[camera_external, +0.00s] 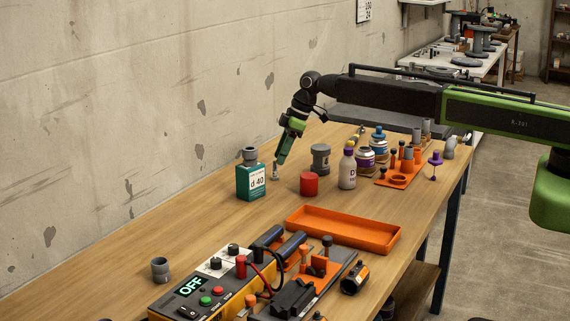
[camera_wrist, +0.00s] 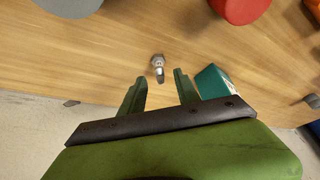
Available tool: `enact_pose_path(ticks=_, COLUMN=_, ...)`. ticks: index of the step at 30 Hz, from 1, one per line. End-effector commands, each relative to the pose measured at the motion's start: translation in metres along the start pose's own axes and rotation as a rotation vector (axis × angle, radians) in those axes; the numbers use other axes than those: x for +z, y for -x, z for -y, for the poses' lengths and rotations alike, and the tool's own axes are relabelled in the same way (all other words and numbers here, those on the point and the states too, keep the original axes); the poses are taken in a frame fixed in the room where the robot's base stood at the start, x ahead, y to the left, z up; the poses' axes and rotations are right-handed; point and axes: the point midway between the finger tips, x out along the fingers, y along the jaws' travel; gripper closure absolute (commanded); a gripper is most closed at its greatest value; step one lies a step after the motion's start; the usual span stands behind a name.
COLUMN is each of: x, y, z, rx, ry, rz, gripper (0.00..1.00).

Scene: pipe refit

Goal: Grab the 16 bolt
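A small silver bolt (camera_external: 275,172) stands on the wooden bench, just right of the teal "d 40" box. It also shows in the wrist view (camera_wrist: 158,66), close to the line midway between my fingertips and slightly beyond them. No size mark is readable on it. My gripper (camera_external: 280,160) points down and slightly left, just above the bolt. In the wrist view my gripper (camera_wrist: 159,78) is open, with a clear gap between its two green fingers and nothing held. Whether the fingertips reach down beside the bolt cannot be told.
The teal box (camera_external: 250,181) stands close to my gripper; in the wrist view it is beside the right finger. An empty orange tray (camera_external: 345,231) lies in front.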

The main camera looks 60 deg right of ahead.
Motion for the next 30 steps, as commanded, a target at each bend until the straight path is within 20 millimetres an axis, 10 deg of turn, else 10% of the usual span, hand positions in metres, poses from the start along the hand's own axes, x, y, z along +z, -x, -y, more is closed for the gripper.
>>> enact_pose_path(ticks=7, x=-0.002, y=-0.046, z=-0.001, rx=0.000, ry=0.000, rz=0.000, gripper=0.62)
enact_pose_path(ticks=14, x=-0.003, y=-0.044, z=-0.001, rx=0.000, ry=0.000, rz=0.000, gripper=0.62)
enact_pose_path(ticks=23, x=-0.003, y=-0.044, z=-0.001, rx=0.000, ry=0.000, rz=0.000, gripper=1.00)
enact_pose_path(ticks=30, x=-0.003, y=-0.044, z=-0.001, rx=0.000, ry=0.000, rz=0.000, gripper=1.00)
